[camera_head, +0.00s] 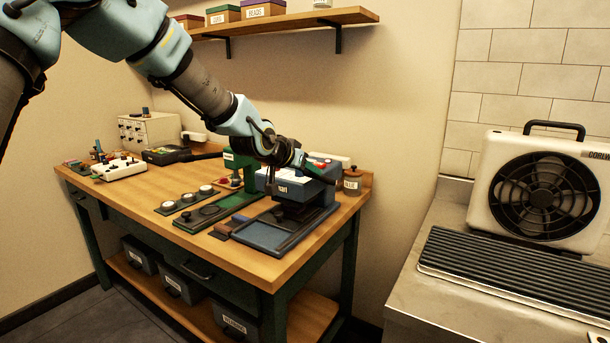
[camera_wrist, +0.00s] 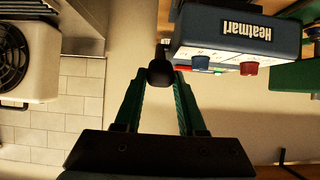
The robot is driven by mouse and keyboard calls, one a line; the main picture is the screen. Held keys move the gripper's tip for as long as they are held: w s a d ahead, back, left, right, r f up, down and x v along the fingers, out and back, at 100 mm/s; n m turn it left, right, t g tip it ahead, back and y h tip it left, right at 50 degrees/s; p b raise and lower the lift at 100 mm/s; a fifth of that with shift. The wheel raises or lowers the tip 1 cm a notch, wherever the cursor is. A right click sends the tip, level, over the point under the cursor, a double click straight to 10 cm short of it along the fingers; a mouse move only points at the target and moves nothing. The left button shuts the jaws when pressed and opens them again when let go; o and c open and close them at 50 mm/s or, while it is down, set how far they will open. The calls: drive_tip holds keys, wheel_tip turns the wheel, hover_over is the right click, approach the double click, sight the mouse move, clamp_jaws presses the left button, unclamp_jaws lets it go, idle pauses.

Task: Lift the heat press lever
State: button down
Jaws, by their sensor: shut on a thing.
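The heat press (camera_head: 293,190) is a dark blue machine at the right end of the wooden workbench, above a flat dark lower plate (camera_head: 272,236). In the wrist view its blue head (camera_wrist: 238,36) reads "Heatmart" and carries a blue knob and a red knob. The lever's black end knob (camera_wrist: 160,74) shows beside the head. My gripper (camera_head: 320,174) is at the right side of the press head. In the wrist view my gripper's green fingers (camera_wrist: 160,82) are closed on the black knob. The lever is mostly hidden in the head view.
A green press (camera_head: 238,160) stands just left of the heat press. A labelled jar (camera_head: 352,182) is close on its right. A wall shelf (camera_head: 290,22) with boxes hangs above. A fan heater (camera_head: 543,190) stands on the separate counter at right.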

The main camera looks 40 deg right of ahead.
drive_tip(key=shift+w+d+r, duration=0.1)
drive_tip(key=shift+d+r, duration=0.3)
drive_tip(key=shift+r, duration=0.45)
drive_tip(key=c, duration=0.8)
unclamp_jaws()
drive_tip(key=shift+d, duration=0.1)
drive_tip(key=o, duration=0.3)
drive_tip(key=shift+f, duration=0.25)
drive_tip(key=shift+a, duration=0.2)
drive_tip(key=shift+a+r, duration=0.15)
drive_tip(key=shift+a, duration=0.1)
drive_tip(key=shift+b+v, duration=0.35)
drive_tip(key=shift+v, duration=4.7)
